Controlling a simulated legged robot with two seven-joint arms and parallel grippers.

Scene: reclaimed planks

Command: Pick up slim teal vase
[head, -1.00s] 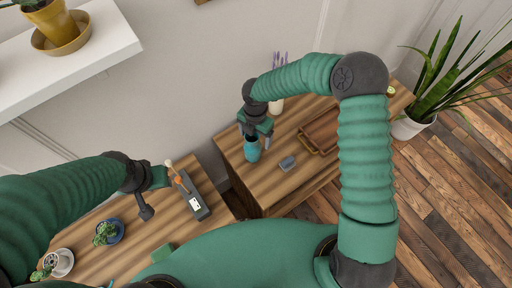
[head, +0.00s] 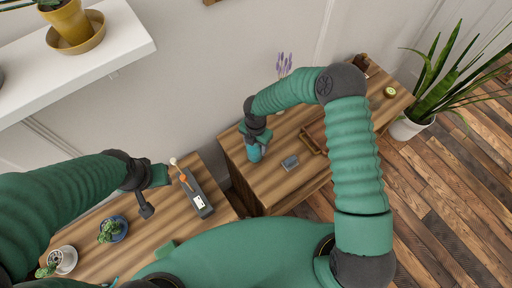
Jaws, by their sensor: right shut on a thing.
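The slim teal vase (head: 254,153) is at the left end of the right-hand wooden cabinet top. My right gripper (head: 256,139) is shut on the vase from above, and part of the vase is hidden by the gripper. I cannot tell whether the vase's base touches the wood. My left gripper (head: 158,177) hangs over the left-hand wooden surface, beside a grey box-shaped device; its fingers are too small to read.
The grey device (head: 198,197) and a small plant in a blue pot (head: 112,230) stand on the left surface. A grey block (head: 290,163), a wooden tray (head: 312,138) and lavender (head: 284,65) are near the vase. A white shelf (head: 100,55) juts out upper left.

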